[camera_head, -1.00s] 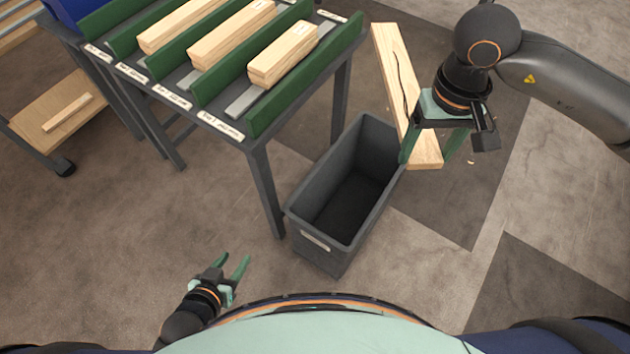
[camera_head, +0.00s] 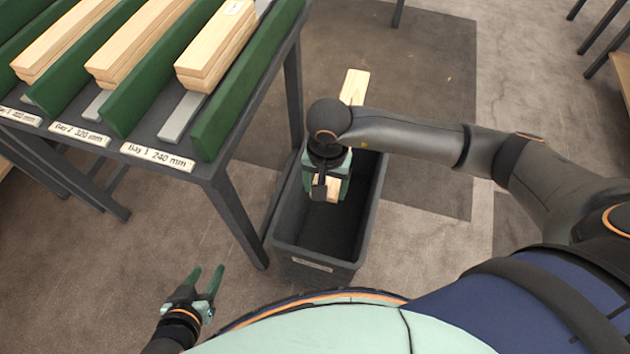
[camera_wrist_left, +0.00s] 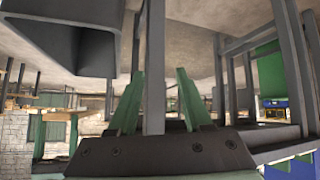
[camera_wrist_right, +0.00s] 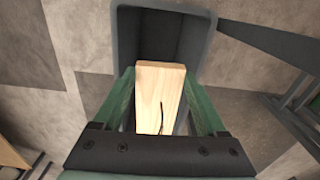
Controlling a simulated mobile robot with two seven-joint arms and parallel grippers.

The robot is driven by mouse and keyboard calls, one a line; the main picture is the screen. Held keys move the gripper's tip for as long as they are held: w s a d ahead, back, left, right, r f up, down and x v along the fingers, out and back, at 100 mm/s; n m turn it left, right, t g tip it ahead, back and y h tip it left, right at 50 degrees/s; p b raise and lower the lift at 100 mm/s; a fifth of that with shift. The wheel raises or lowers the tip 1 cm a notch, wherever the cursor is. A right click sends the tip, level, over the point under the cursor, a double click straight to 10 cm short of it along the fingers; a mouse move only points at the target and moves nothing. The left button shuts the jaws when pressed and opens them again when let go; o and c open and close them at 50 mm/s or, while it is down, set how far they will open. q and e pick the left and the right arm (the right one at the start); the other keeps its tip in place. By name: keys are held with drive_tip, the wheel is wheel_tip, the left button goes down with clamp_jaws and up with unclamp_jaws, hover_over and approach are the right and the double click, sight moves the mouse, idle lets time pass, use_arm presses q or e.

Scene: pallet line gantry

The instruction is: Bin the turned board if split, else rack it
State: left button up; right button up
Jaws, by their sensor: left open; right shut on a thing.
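The pale wooden board (camera_head: 354,86) is held by my right gripper (camera_head: 326,192) over the dark grey bin (camera_head: 371,215). My right wrist and forearm hide the board's middle; its far end and a near piece show. In the right wrist view the board (camera_wrist_right: 160,92) sits between the green fingers, with a dark crack line in its face and the bin (camera_wrist_right: 205,40) beneath. My left gripper (camera_head: 206,284) is open and empty, low at the lower left, apart from the bin. The rack (camera_head: 214,172) stands left of the bin, with boards stacked in its labelled bays.
The rack's leg (camera_head: 235,215) stands close to the bin's left side. Floor is clear in front of the bin and to its right. Other table legs (camera_head: 398,12) and a wooden-topped bench (camera_head: 622,75) show at the back and right.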

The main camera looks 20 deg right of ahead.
drive_tip(key=shift+w+a+f, duration=0.15)
drive_tip(key=shift+w+f, duration=0.05)
drive_tip(key=shift+f, duration=0.9)
drive_tip(key=shift+f+b, duration=0.35)
drive_tip(key=shift+b, duration=0.15)
use_arm(q)
drive_tip(key=w+r+m+t+h+b, duration=0.2)
drive_tip(key=w+r+t+b, duration=0.45)
drive_tip(key=r, duration=0.85)
drive_tip(key=s+r+m+t+h+b, duration=0.1)
drive_tip(key=s+r+m+t+h, duration=0.1)
drive_tip(key=r, duration=0.7)
drive_tip(key=s+d+r+m+t+h, duration=0.1)
drive_tip(key=s+r+m+t+h, duration=0.2)
drive_tip(key=r+m+h, duration=0.3)
drive_tip(key=shift+s+r+t+h+b, duration=0.2)
drive_tip(key=shift+r+t+h+b, duration=0.2)
drive_tip(key=shift+r+t+h, duration=0.75)
use_arm(e)
wheel_tip(320, 180, down, 12)
drive_tip(key=shift+r, duration=0.15)
use_arm(q)
drive_tip(key=shift+d+r+g+y, duration=0.1)
drive_tip(key=shift+r+g+y, duration=0.15)
drive_tip(key=shift+g, duration=0.05)
